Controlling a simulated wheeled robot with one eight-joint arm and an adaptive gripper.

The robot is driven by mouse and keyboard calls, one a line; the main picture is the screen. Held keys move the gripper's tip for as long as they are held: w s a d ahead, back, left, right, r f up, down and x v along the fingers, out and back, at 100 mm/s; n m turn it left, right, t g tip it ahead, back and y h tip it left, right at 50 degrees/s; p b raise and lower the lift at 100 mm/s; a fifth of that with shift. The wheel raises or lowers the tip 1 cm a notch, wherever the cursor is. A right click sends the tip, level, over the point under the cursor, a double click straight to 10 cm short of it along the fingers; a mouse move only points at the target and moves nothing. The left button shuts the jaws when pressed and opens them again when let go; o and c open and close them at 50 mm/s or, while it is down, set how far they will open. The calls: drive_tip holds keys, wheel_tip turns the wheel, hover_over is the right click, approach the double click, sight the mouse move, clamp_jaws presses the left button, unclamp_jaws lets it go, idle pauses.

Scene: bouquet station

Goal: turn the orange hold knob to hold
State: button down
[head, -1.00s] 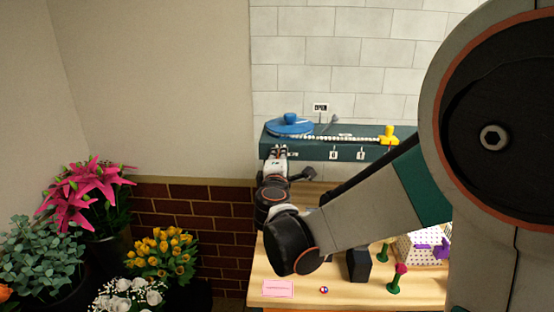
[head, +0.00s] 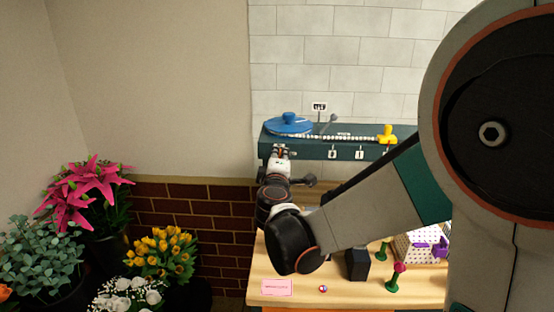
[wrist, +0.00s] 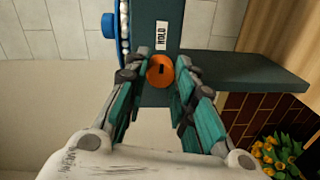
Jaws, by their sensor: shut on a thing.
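The orange hold knob (wrist: 160,71) sits on the dark green panel (wrist: 225,70), with a dark mark at its middle. A white label reading HOLD (wrist: 161,36) is beside it, sideways in the wrist view. My gripper (wrist: 161,79) has its teal fingers on both sides of the knob, with the fingertips closed on it. In the head view, my gripper (head: 280,152) is at the left end of the green shelf's front face (head: 311,149) and hides the knob.
A blue round part (head: 289,123), a white bead chain (head: 345,137) and a yellow part (head: 387,134) are on top of the shelf. A wooden table (head: 335,293) is below. Flowers (head: 160,252) stand at the left.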

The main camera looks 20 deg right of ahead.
drive_tip(key=c, duration=1.3)
unclamp_jaws()
drive_tip(key=shift+s, duration=0.1)
drive_tip(key=v, duration=0.7)
drive_tip(key=shift+s, duration=0.25)
